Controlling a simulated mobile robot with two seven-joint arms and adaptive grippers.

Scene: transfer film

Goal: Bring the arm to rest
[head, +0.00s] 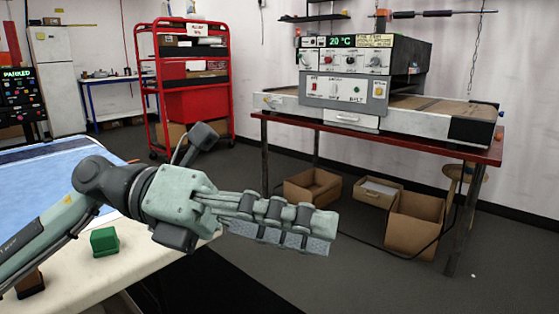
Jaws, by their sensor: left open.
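My left arm comes in from the left and reaches over the near table's right edge. My left gripper (325,232) points to the right, in the air beyond the table edge. Its fingers are seen from the side and overlap, and nothing shows between them. It is open and touches nothing that I can see. My right gripper is not in view.
A green block (104,241) lies on the pale table (85,285) under my left arm, near a blue mat (40,180). A conveyor oven (345,78) stands on a red-topped bench (400,140). Cardboard boxes (413,224) lie below. A red cart (195,100) stands behind.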

